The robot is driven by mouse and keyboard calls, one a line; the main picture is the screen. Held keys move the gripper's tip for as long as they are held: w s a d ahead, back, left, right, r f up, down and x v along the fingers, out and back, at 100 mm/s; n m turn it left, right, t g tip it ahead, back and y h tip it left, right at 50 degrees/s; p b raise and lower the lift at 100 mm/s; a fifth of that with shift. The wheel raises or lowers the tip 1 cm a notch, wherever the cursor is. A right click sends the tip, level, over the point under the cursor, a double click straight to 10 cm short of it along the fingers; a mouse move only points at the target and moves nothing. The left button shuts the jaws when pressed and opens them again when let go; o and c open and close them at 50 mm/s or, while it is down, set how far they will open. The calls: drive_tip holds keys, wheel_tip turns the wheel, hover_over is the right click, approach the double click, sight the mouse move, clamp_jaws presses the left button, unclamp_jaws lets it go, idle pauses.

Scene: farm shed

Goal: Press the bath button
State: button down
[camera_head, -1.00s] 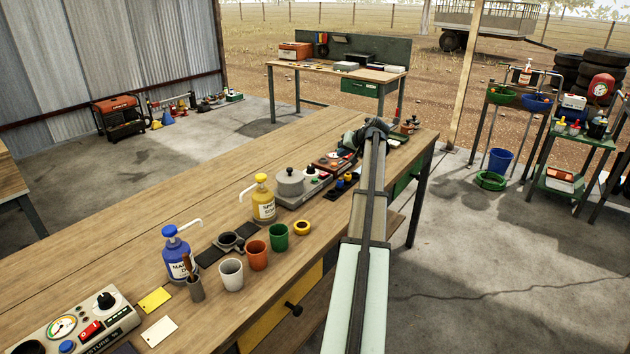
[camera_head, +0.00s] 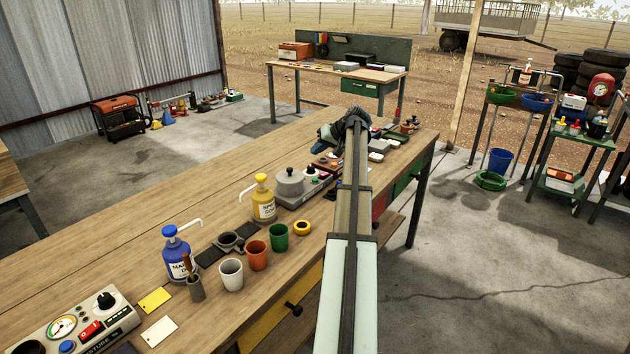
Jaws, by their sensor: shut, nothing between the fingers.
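My gripper (camera_head: 322,146) is at the far end of my outstretched arm, over the far part of the long workbench (camera_head: 150,235). It is small and dark in this view; it is shut and holds nothing. Below and nearer than it, a reddish-brown unit (camera_head: 322,163) with small controls sits on the bench, partly hidden by my arm. In front of that is a grey unit (camera_head: 296,199) with a round lidded pot and small coloured knobs or buttons. No label reading "bath" can be read, so I cannot tell which button is the bath button.
A yellow pump bottle (camera_head: 263,203), a blue pump bottle (camera_head: 177,260) and several cups, including a green cup (camera_head: 279,237), stand along the bench. A gauge panel (camera_head: 85,325) is at the near left. The bench's left side is largely clear.

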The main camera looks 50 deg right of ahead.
sight(318, 180)
drive_tip(key=shift+f, duration=4.25)
drive_tip(key=shift+f, duration=0.2)
drive_tip(key=shift+f, duration=0.25)
drive_tip(key=shift+f, duration=0.4)
drive_tip(key=shift+r, duration=0.85)
drive_tip(key=shift+r, duration=0.15)
drive_tip(key=shift+r, duration=2.35)
